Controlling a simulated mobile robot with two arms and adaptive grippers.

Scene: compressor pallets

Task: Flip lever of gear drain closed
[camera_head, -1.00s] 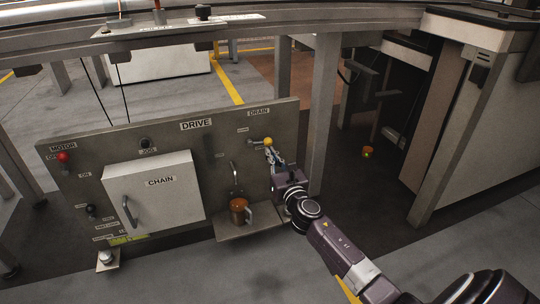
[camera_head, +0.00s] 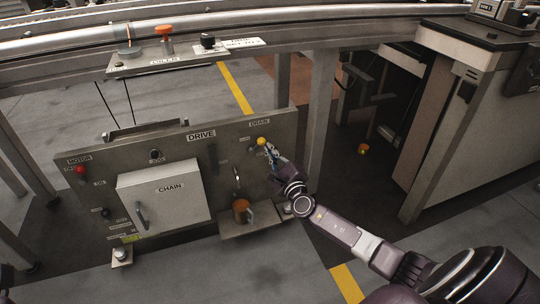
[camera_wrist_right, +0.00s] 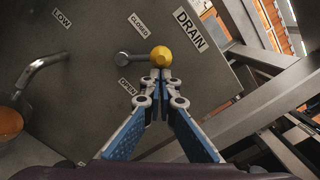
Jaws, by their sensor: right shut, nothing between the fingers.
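The drain lever is a short metal arm with a yellow knob (camera_head: 262,141), under the DRAIN label (camera_head: 259,123) at the right of the drive panel (camera_head: 225,150). In the right wrist view, the lever (camera_wrist_right: 137,58) runs from its pivot to the yellow knob (camera_wrist_right: 161,56), pointing between the CLOSED label (camera_wrist_right: 139,22) and the OPEN label (camera_wrist_right: 128,87). In the head view it tilts up to the right. My right gripper (camera_head: 269,149) is shut and empty. Its fingertips (camera_wrist_right: 161,73) are right below the knob; I cannot tell whether they touch. My left gripper is not in view.
The grey CHAIN box (camera_head: 165,195) juts from the panel. A metal post (camera_head: 319,110) stands just right of the panel.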

